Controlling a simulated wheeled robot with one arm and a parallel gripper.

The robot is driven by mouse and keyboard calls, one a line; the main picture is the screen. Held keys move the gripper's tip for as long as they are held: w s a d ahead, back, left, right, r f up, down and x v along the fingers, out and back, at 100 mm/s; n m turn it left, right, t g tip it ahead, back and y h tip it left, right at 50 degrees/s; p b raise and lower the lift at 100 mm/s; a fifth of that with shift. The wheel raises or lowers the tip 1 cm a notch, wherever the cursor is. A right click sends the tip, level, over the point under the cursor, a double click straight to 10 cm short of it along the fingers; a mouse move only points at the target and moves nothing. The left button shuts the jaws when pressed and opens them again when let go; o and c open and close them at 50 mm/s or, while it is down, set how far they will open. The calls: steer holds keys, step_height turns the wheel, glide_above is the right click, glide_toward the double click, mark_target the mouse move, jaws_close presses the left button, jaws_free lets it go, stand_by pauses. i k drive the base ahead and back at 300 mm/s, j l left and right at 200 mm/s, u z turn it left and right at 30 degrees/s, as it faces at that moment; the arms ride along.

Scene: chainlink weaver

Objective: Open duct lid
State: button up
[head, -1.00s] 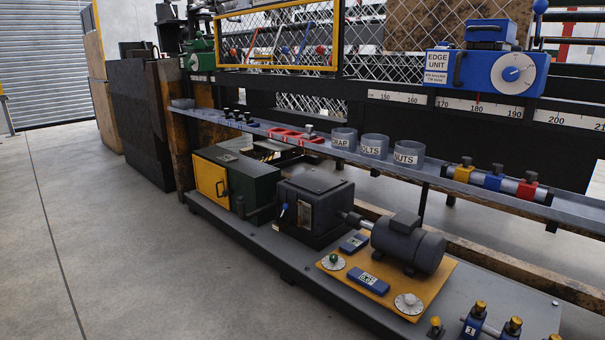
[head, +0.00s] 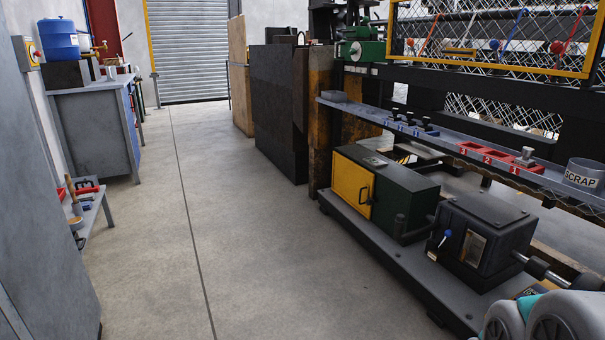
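I cannot make out for certain which thing is the duct lid. A dark green box (head: 417,207) with a yellow door (head: 351,190) and a black handle sits on the machine's low grey base (head: 385,251). The door looks shut. A small flat plate (head: 375,162) lies on the box's top. To its right stands a black box (head: 487,229) with a small window and a blue-knobbed lever. Grey-white and teal rounded parts of my arm show at the bottom right corner. My gripper is not in view.
A grey shelf (head: 455,151) above the base holds red numbered trays (head: 480,153) and a scrap cup (head: 582,176). A blue-sided workbench (head: 97,122) and a small side shelf (head: 92,214) stand at left. The concrete aisle (head: 215,225) between is clear to the roller shutter (head: 188,50).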

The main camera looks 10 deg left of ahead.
mark_target(92, 178)
steer(key=i+j+u, duration=0.6)
steer(key=i, duration=0.25)
steer(key=i+j+u, duration=0.15)
steer(key=i+u, duration=0.2)
steer(key=i, duration=0.15)
steer(key=i+u, duration=0.3)
steer(key=i, duration=0.15)
steer(key=i+u, duration=0.2)
steer(key=i, duration=0.3)
steer(key=i+u, duration=0.2)
steer(key=i, duration=0.35)
steer(key=i+u, duration=0.2)
steer(key=i, duration=0.3)
steer(key=i+l+u, duration=0.2)
steer(key=i, duration=0.35)
steer(key=i+l+u, duration=0.1)
steer(key=i, duration=0.65)
steer(key=i+l+z, duration=0.1)
steer(key=i+l, duration=0.15)
steer(key=i, duration=0.4)
steer(key=i+l+z, duration=0.1)
steer(key=i, duration=0.6)
steer(key=i+l+z, duration=0.1)
steer(key=i+l, duration=0.15)
steer(key=i, duration=0.4)
